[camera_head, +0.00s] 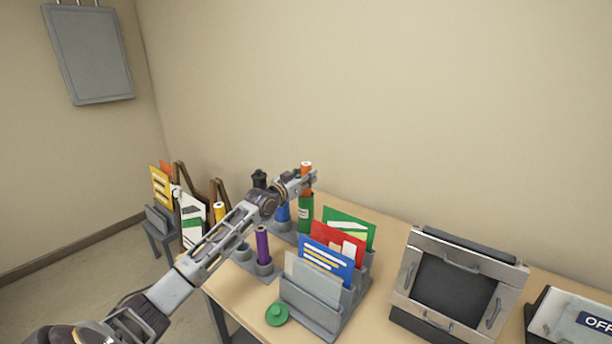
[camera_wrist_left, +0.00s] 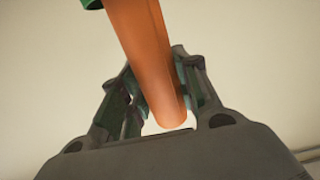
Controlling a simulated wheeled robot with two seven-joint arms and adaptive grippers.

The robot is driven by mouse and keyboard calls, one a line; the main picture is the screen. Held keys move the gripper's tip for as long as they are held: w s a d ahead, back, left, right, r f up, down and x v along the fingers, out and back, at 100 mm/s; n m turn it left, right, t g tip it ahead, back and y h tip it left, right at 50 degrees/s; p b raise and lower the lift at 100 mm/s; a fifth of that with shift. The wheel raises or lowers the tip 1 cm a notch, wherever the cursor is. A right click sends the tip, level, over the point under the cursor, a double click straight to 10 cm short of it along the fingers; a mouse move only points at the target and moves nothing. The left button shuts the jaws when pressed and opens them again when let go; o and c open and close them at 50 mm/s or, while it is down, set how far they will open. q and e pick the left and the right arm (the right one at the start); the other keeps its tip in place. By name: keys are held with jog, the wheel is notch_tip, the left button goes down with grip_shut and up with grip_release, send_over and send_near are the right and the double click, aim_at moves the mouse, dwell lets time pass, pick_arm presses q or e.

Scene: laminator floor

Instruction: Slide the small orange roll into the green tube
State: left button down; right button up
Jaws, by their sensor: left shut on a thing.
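The small orange roll (camera_head: 306,166) is upright in my left gripper (camera_head: 309,180), near the back of the table. It also fills the middle of the left wrist view (camera_wrist_left: 146,60), between the two fingers (camera_wrist_left: 160,100). The green tube (camera_head: 305,211) stands upright directly below the gripper, with a white label on its side. A bit of green (camera_wrist_left: 90,3) shows beside the roll's far end in the wrist view. My right gripper is out of view.
A purple roll (camera_head: 262,245) and a blue one (camera_head: 283,212) stand near the tube. A grey rack (camera_head: 311,306) of coloured folders is in front. A green lid (camera_head: 277,314) lies at the table's front. A laminator-like machine (camera_head: 452,285) stands right.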

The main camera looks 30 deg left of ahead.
aim_at(303, 192)
pick_arm(q)
jog(key=shift+f+b, duration=1.25)
jog(key=shift+f, duration=1.3)
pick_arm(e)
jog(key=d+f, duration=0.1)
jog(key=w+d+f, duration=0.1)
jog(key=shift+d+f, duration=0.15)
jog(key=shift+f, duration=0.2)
pick_arm(q)
jog(key=shift+f, duration=0.2)
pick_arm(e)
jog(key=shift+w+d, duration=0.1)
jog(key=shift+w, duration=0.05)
pick_arm(q)
jog(key=c, duration=1)
grip_release()
jog(key=shift+o, duration=0.2)
jog(key=shift+f, duration=0.1)
jog(key=shift+d, duration=0.1)
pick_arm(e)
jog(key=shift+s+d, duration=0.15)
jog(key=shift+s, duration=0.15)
